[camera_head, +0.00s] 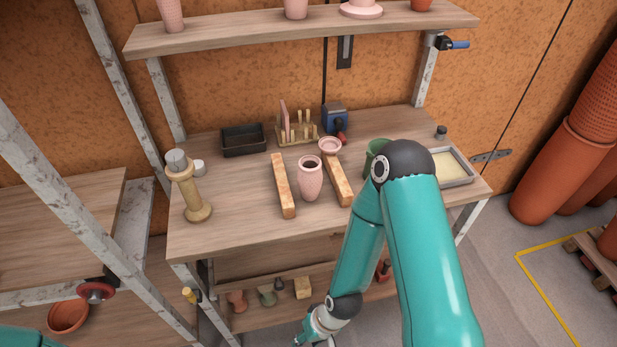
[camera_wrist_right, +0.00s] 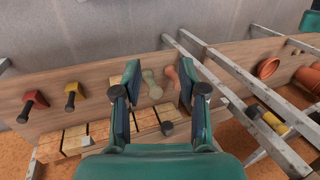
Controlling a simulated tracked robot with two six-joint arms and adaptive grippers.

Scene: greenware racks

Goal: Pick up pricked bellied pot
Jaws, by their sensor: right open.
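In the head view a pink pot (camera_head: 311,180) with a rounded belly, dark mouth and finely dotted skin stands upright on the workbench (camera_head: 235,230), between two wooden bars. My right gripper shows in the wrist view (camera_wrist_right: 160,78), open and empty. It is low by the bench's under-shelf, well away from that pot. Beyond its fingers lie a small green waisted piece (camera_wrist_right: 152,84) and a small pink one (camera_wrist_right: 171,78), both apart from the pads as far as I can tell. My left gripper is out of view.
The wooden bars (camera_head: 283,186) flank the pot. A pink ring (camera_head: 330,145) sits behind it, a black tray (camera_head: 243,140) behind left, a wooden spool (camera_head: 190,195) left. A pink textured pot (camera_head: 170,14) stands on the upper shelf. My right arm covers the bench's right part.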

